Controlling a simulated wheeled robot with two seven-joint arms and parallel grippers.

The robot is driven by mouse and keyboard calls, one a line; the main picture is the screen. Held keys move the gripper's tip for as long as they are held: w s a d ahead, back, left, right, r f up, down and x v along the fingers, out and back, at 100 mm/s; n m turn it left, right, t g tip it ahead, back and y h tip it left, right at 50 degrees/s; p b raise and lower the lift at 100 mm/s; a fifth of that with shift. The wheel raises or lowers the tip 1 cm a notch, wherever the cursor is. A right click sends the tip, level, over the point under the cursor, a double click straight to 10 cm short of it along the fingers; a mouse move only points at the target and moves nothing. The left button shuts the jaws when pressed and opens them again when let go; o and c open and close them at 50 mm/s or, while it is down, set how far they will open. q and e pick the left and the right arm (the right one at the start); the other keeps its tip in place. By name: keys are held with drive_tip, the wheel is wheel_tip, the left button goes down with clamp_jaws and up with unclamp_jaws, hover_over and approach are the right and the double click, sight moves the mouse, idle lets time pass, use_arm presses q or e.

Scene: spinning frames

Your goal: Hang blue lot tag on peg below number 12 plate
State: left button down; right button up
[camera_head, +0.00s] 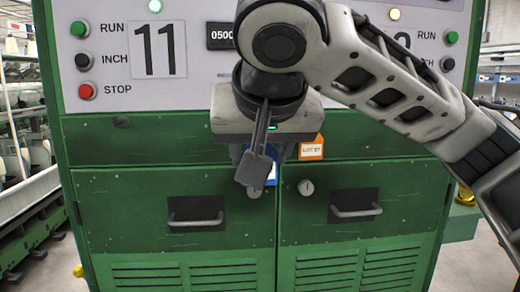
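A blue tag (272,170) shows in the head view at the middle of the green machine front, mostly hidden behind a dark finger of my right gripper (258,168). What holds the tag up is hidden, and I cannot tell whether the fingers touch it. The number 12 plate (402,41) is almost wholly covered by my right arm; only part of its last digit shows at the upper right. The peg below it is hidden. My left gripper is not in view.
An orange tag (311,150) marked with a lot number hangs just right of my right gripper.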

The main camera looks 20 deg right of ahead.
drive_tip(key=s+a+p, duration=0.1)
drive_tip(key=s, duration=0.6)
drive_tip(key=shift+s+a+r+p, duration=0.15)
drive_tip(key=shift+a+r+p, duration=0.2)
drive_tip(key=shift+a, duration=0.05)
idle(0.5)
